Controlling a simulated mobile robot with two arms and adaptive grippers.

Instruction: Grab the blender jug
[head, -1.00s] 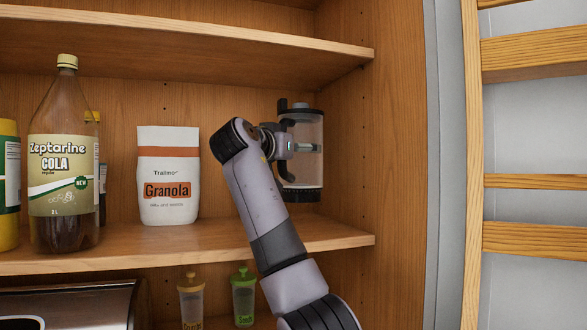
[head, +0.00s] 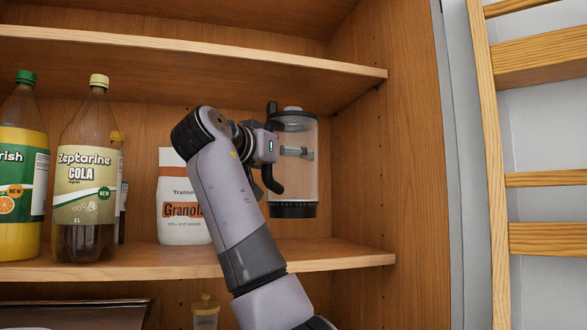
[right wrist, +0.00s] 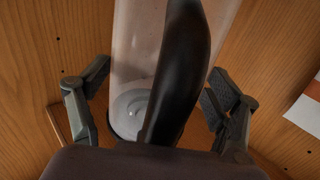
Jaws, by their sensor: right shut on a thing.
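The blender jug (head: 305,180) is a clear cylinder with a dark lid rim, dark base and black handle (head: 271,180). In the head view it is upright inside the cupboard, its base above the shelf surface. My right gripper (head: 284,151) is at its left side and shut on it. In the right wrist view the black handle (right wrist: 185,70) runs down the middle, in front of the clear jug wall (right wrist: 135,60). The fingers of my right gripper (right wrist: 160,85) stand on either side; their contact points are partly hidden. My left gripper is not in view.
The jug is over the shelf (head: 345,256), under an upper shelf (head: 250,62) and near the right cupboard wall (head: 385,170). A granola bag (head: 178,222) stands left behind my arm, then a cola bottle (head: 88,180) and a juice bottle (head: 20,170). A wooden rack (head: 545,180) is right.

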